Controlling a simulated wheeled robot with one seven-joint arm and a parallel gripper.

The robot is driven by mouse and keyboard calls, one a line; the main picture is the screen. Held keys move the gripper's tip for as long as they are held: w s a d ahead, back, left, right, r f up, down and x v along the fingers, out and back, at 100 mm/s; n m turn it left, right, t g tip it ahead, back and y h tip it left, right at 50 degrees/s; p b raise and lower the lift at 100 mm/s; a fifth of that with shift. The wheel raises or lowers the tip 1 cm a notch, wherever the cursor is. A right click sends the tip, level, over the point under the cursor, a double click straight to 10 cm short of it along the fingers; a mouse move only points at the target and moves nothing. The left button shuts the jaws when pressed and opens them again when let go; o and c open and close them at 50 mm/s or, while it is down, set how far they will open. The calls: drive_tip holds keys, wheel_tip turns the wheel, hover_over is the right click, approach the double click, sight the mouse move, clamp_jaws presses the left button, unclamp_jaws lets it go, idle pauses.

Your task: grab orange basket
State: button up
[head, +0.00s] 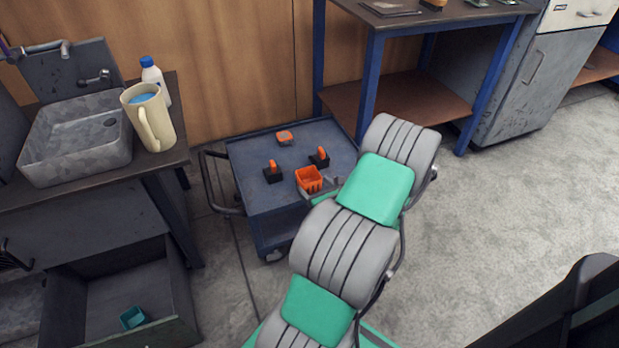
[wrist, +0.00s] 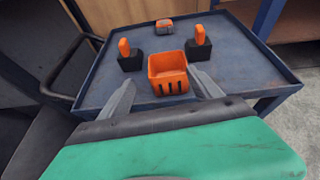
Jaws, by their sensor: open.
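The orange basket (head: 309,179) is a small open-topped box with slots in its side, standing upright on the blue cart (head: 255,205). In the wrist view the basket (wrist: 168,73) is in the middle, just beyond my fingertips. My gripper (wrist: 160,85) is open, with one grey finger to the left and one to the right of the basket's near side. I cannot tell whether either finger touches it. In the head view my gripper (head: 322,192) is beside the basket, partly hidden by my arm.
Two black blocks with orange tops (head: 272,172) (head: 319,158) and an orange-grey item (head: 285,138) stand behind the basket. The cart has a raised rim. A sink counter (head: 165,160) is at left, above an open drawer (head: 90,290). A blue-legged table (head: 370,75) stands behind.

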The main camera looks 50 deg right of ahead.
sight(305, 172)
drive_tip(key=shift+m, duration=0.4)
drive_tip(key=b+x, duration=0.1)
drive_tip(key=x, duration=0.3)
drive_tip(key=d+b+x, duration=0.1)
drive_tip(key=b+x, duration=0.1)
drive_tip(key=x, duration=0.1)
drive_tip(key=b+x, duration=0.2)
drive_tip(key=x, duration=0.2)
drive_tip(key=shift+s+d+f, duration=0.1)
drive_tip(key=shift+d+f, duration=0.1)
drive_tip(key=shift+d, duration=0.1)
drive_tip(key=c, duration=1)
drive_tip(key=shift+r, duration=0.1)
